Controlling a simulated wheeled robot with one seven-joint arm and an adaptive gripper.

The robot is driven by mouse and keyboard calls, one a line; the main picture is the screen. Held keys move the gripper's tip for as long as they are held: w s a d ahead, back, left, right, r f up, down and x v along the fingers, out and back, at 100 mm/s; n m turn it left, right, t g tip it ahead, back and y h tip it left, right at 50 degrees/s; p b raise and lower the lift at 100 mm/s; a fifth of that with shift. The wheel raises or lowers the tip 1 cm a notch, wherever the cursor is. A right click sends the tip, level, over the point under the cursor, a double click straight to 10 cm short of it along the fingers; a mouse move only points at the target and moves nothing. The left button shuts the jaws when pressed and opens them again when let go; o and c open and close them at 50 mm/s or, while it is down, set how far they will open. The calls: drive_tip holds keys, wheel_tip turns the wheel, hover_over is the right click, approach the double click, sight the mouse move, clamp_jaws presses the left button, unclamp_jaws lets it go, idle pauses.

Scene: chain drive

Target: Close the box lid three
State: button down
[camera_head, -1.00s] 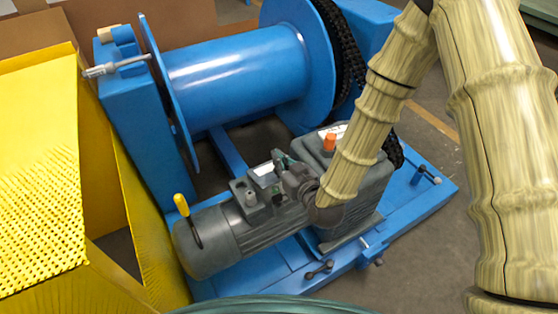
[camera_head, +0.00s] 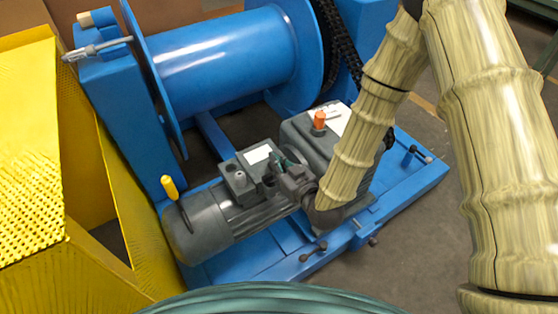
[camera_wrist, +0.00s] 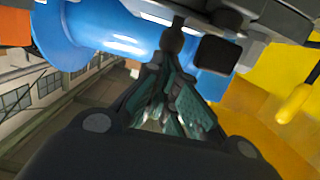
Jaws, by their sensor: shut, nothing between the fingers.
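A small grey box (camera_head: 238,176) sits on top of the grey motor (camera_head: 208,226), with a white label patch on its upper face. I cannot make out a separate lid or its angle. My gripper (camera_head: 283,161) has dark and teal fingers and is just right of this box, close over the motor; contact cannot be told. The wrist view shows my gripper (camera_wrist: 172,68) with its fingers together and empty. A dark knob-like part and a dark square part lie just beyond the fingertips there.
The blue winch drum (camera_head: 225,62) and its blue frame (camera_head: 410,188) surround the motor. A grey gearbox (camera_head: 322,135) with an orange cap stands right of my gripper. A yellow perforated guard (camera_head: 28,150) fills the left. Open floor shows at the lower right.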

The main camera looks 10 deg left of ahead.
drive_tip(key=shift+s+d+f, duration=0.1)
drive_tip(key=shift+s+f, duration=0.15)
drive_tip(key=shift+f, duration=0.2)
drive_tip(key=shift+s+d+f, duration=0.1)
drive_tip(key=shift+s+f, duration=0.1)
drive_tip(key=shift+f, duration=0.2)
wheel_tip(320, 180, up, 5)
drive_tip(key=p, duration=0.3)
drive_tip(key=s+d+f, duration=0.3)
drive_tip(key=s+d, duration=0.2)
drive_tip(key=s, duration=0.1)
drive_tip(key=shift+s+d+b, duration=0.3)
drive_tip(key=shift+b, duration=0.05)
